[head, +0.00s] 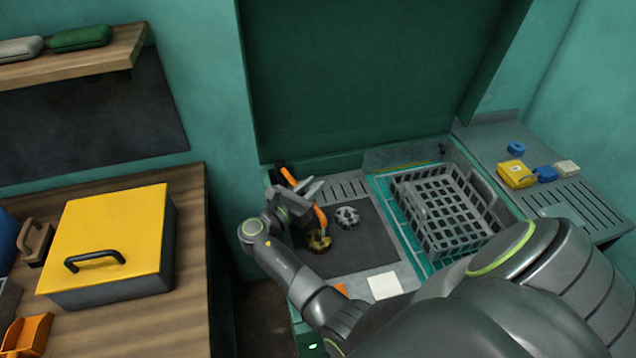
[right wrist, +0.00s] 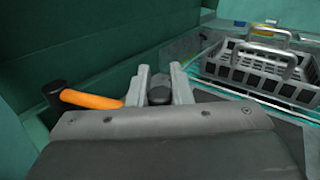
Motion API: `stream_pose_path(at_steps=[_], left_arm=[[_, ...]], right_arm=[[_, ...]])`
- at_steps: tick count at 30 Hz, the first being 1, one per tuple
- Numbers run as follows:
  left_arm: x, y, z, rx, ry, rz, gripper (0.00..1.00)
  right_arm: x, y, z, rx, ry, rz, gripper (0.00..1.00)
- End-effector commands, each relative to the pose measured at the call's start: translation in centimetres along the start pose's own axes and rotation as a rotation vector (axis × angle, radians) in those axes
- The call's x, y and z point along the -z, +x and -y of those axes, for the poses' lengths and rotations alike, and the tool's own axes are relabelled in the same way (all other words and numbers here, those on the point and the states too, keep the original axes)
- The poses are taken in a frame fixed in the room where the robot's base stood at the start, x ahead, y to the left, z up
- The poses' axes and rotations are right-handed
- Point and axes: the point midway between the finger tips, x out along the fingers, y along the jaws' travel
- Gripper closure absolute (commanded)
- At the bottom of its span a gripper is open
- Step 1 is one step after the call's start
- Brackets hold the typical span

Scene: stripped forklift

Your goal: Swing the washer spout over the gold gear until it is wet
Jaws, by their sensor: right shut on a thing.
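The orange washer spout (head: 321,217) runs from a black mount at the back left of the washer bay and bends down at its free end. That end is over or close beside the gold gear (head: 318,241), which lies on the dark mat, partly covered by my arm. I cannot tell whether the gear is wet. My right gripper (head: 312,187) is shut on the spout. In the right wrist view a dark piece sits between the fingers (right wrist: 160,88), and the orange tube (right wrist: 90,99) leads left to the black mount (right wrist: 53,91). My left gripper is out of view.
A grey gear (head: 347,217) lies right of the gold one on the mat (head: 375,245). A grey wire basket (head: 420,200) stands in the basin to the right. A raised green lid (head: 360,80) closes off the back. A yellow-topped box (head: 110,225) sits on the left bench.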

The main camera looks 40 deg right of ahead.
Motion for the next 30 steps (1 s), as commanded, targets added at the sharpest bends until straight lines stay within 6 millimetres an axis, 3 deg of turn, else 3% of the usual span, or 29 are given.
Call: stream_pose_path(at_steps=[19, 20, 21, 30], left_arm=[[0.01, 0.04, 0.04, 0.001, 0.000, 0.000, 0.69], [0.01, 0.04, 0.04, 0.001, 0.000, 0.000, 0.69], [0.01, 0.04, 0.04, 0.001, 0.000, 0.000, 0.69], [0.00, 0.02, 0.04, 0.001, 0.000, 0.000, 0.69]], right_arm=[[0.24, -0.82, -0.11, -0.002, -0.003, -0.004, 1.00], [0.25, -0.81, -0.11, -0.002, -0.004, -0.005, 0.80], [0.25, -0.81, -0.11, -0.002, -0.004, -0.005, 0.74], [0.13, -0.75, -0.16, -0.003, -0.001, -0.003, 0.72]])
